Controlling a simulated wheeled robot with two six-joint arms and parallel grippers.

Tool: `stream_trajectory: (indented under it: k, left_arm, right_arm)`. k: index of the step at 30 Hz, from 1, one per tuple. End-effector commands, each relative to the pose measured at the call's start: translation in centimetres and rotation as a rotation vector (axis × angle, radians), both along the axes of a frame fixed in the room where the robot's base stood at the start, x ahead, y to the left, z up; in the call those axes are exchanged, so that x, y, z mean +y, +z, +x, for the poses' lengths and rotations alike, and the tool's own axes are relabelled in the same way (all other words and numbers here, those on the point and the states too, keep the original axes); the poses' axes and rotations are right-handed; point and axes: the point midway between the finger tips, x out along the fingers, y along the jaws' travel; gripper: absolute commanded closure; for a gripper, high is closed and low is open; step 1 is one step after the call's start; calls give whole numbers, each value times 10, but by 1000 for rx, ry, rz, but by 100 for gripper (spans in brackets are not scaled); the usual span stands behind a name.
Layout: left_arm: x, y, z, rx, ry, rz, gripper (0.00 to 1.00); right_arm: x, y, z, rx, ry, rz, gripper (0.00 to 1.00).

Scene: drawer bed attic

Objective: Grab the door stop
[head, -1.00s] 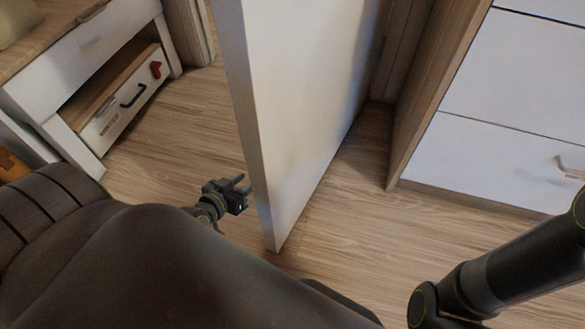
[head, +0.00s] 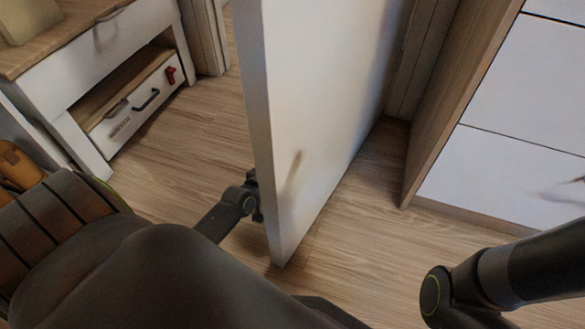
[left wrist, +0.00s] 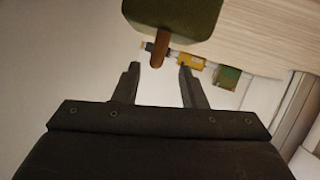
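I cannot pick out the door stop for certain in either view. In the left wrist view, a dark green item (left wrist: 172,14) with a brown rounded peg (left wrist: 161,48) is just beyond the fingertips. A yellow piece (left wrist: 190,61) and a small green block (left wrist: 228,77) show behind it. My left gripper (left wrist: 160,70) is open, with nothing visible between its fingers. In the head view it reaches behind the edge of the white door (head: 310,110), which hides its fingers. My right arm enters from the right; its gripper is outside the frame.
A white cabinet (head: 58,62) with a low drawer (head: 130,118) stands at the left; a red item (head: 171,75) is on the drawer front. White drawers (head: 500,170) stand at the right. Open wood floor (head: 345,225) lies around the door. An orange object (head: 18,165) is at the left edge.

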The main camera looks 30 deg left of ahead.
Motion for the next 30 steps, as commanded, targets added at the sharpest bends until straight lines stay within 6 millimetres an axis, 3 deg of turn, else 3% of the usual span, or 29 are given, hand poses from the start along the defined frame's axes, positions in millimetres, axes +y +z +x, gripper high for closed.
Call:
stream_trajectory:
  k: [3, 9, 17, 26, 30]
  left_arm:
    - [-6, -12, 17, -3, -1, -1, 62]
    - [-7, -18, 36, -2, -1, 1, 62]
    - [-7, -17, 39, -1, 0, 1, 62]
    - [-7, -17, 39, -1, 0, 1, 97]
    - [-7, -17, 39, -1, 0, 1, 100]
  right_arm:
    - [0, -14, 0, 5, 9, 6, 64]
    - [1, -22, 1, 15, 22, 12, 64]
    - [1, -20, 2, 19, 33, 18, 64]
    - [1, -20, 2, 17, 32, 17, 64]
    - [1, -20, 1, 16, 30, 17, 64]
